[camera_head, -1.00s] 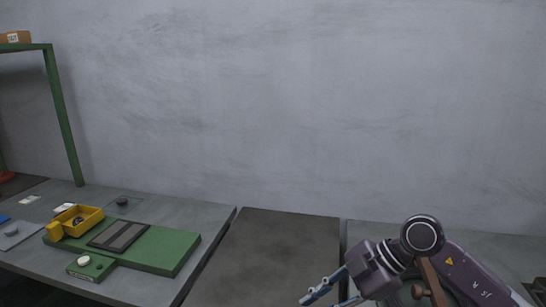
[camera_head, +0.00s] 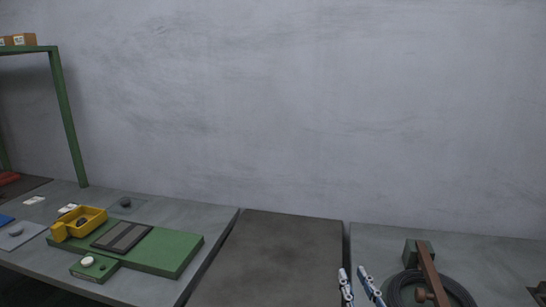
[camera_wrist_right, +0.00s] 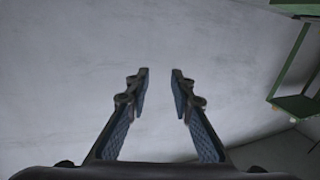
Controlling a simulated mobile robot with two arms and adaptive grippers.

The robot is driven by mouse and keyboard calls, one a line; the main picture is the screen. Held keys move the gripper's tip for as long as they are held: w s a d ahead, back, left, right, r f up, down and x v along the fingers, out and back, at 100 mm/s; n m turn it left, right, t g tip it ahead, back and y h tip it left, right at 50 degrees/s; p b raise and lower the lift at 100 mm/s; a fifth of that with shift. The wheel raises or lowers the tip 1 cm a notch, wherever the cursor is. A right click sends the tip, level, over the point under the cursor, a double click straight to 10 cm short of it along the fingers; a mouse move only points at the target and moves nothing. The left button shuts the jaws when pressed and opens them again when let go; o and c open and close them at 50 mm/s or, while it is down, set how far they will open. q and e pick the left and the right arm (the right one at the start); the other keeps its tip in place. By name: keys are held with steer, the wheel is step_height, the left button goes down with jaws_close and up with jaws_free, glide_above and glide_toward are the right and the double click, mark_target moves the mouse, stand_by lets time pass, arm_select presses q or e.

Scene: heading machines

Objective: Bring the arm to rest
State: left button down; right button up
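My right gripper (camera_head: 354,283) shows at the bottom edge of the head view, in front of the seam between the middle and right tabletops. Only its two fingers show there; the rest of the arm is out of frame. In the right wrist view the fingers (camera_wrist_right: 159,88) stand apart with nothing between them, and the plain grey wall lies beyond. My left gripper is in neither view.
A green board (camera_head: 170,250) with a yellow tray (camera_head: 92,216) lies on the left table. A dark coil (camera_head: 458,292) and a brown lever (camera_head: 432,272) are on the right table. The middle tabletop (camera_head: 275,255) is bare. A green frame (camera_head: 67,120) stands at far left.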

steer(key=s+d+f+m+g+h, duration=0.1)
steer(key=s+d+f+g, duration=0.15)
steer(key=f, duration=0.35)
steer(key=s+d+f+g+h, duration=0.1)
steer(key=s+f+g, duration=0.25)
steer(key=f, duration=0.25)
steer(key=s+f+n+g+y, duration=0.1)
steer(key=s+f+g, duration=0.3)
steer(key=s+f, duration=0.5)
steer(key=s+f+g, duration=0.5)
steer(key=s, duration=0.9)
step_height(320, 180, down, 26)
steer(key=s+g, duration=0.1)
steer(key=s, duration=0.1)
steer(key=s+d+f+n+g, duration=0.1)
steer(key=s+d+f, duration=0.1)
steer(key=s+f, duration=1.4)
steer(key=shift+s+d+f, duration=0.15)
steer(key=shift+s+d, duration=0.1)
steer(key=shift+s, duration=0.2)
